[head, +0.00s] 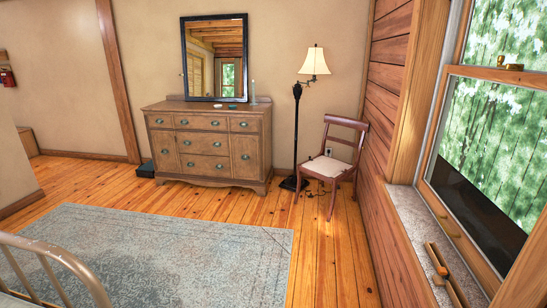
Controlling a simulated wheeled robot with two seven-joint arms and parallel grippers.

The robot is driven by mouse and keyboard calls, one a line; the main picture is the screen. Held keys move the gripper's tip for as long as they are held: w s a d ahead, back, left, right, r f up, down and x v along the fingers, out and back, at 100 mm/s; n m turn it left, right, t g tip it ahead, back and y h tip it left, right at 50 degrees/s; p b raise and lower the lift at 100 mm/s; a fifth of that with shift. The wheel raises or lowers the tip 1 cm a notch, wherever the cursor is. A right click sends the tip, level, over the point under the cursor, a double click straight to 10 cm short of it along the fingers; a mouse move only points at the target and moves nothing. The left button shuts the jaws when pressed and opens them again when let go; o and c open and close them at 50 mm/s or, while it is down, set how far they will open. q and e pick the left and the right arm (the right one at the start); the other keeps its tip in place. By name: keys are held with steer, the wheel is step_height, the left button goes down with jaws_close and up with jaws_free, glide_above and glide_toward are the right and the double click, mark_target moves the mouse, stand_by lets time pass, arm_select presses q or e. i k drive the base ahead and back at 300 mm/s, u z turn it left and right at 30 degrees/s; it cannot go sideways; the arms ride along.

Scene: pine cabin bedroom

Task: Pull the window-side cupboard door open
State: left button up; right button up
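A brown wooden dresser (207,180) stands against the far wall. It has drawers along the top and down the middle, with a small cupboard door on either side. The cupboard door nearer the window (246,167) is at the dresser's right end. It looks shut, flush with the front. A small green handle (245,156) shows on it. The other cupboard door (162,160) is at the left end and also looks shut. Neither of my grippers is in view.
A rug (165,250) covers the floor before the dresser, with a metal bed frame (50,250) at lower left. A chair (328,167) and floor lamp (297,130) stand right of the dresser. The window (505,130) is at right. Bare floor (320,250) lies between rug and window wall.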

mark_target(245, 148)
steer(key=u, duration=0.55)
steer(key=i, duration=4.8)
steer(key=z, duration=1.2)
steer(key=i, duration=0.85)
steer(key=z, duration=0.15)
